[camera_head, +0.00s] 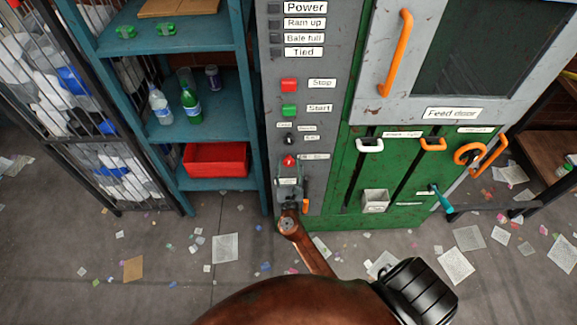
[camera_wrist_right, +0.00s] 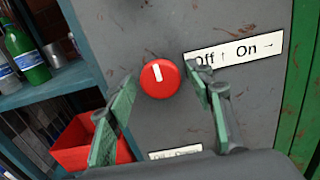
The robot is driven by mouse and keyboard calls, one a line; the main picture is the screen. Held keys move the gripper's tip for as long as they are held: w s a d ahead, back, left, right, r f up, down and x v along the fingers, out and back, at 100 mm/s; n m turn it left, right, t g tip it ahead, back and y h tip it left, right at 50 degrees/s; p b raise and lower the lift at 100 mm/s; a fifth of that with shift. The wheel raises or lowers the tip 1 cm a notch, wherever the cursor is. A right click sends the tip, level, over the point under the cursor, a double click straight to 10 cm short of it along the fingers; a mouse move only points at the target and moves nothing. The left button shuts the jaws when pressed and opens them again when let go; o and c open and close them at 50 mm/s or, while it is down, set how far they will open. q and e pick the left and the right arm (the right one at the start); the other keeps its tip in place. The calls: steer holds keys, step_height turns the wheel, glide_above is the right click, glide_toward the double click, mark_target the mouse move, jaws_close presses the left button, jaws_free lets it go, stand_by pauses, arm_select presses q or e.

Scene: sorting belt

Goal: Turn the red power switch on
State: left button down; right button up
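The red power switch (camera_wrist_right: 160,78) is a round knob on the grey control panel, with a white mark pointing nearly straight up. A label (camera_wrist_right: 234,49) beside it reads "Off ↑ On →". In the head view the red switch (camera_head: 289,160) sits low on the panel (camera_head: 321,65). My right gripper (camera_head: 288,182) is just below it there. In the wrist view the right gripper (camera_wrist_right: 160,88) is open, its green-padded fingers on either side of the knob with gaps; I cannot tell the depth left. My left gripper is not in view.
Red Stop (camera_head: 289,85) and green Start (camera_head: 289,111) buttons are above the switch. An orange lever (camera_head: 305,190) is close right of the gripper. A teal shelf (camera_head: 205,133) with bottles and a red bin (camera_head: 216,159) stands left. Scraps litter the floor.

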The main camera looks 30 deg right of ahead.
steer(key=c, duration=1)
steer(key=shift+o, duration=0.2)
